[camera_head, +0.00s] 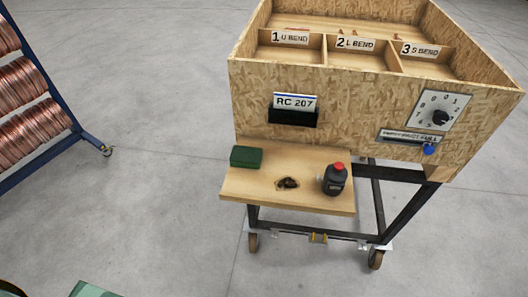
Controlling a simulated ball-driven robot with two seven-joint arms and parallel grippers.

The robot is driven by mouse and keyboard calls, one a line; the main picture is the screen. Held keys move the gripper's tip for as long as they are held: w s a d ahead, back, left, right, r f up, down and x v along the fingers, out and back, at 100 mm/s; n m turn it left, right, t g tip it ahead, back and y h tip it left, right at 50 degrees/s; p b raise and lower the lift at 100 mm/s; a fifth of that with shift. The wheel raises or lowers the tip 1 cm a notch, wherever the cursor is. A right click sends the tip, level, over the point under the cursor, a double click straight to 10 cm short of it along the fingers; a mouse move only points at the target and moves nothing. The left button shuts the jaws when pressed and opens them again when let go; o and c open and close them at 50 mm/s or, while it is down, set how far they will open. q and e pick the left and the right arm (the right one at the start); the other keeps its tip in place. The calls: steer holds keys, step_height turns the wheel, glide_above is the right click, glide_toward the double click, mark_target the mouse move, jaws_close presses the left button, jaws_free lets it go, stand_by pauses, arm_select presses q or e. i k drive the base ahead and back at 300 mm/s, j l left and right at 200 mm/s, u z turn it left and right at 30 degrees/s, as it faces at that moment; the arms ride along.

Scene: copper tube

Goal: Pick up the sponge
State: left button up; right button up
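A dark green block (246,157), which looks like the sponge, lies at the back left corner of a small wooden shelf (240,187). The shelf sticks out from the front of a wooden cart. Its top and front faces are unobstructed and nothing touches it from above. Neither of my grippers shows in the head view.
A dark bottle with a red cap (335,181) stands at the shelf's right. A small dark brown thing (288,184) lies mid-shelf. The wooden bin (345,115) rises behind. A blue rack of copper coils (30,80) stands left. Grey floor (160,190) between is clear.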

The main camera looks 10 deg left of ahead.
mark_target(245, 157)
steer(key=i+j+z, duration=0.15)
steer(key=j+z, duration=0.8)
steer(key=j, duration=0.2)
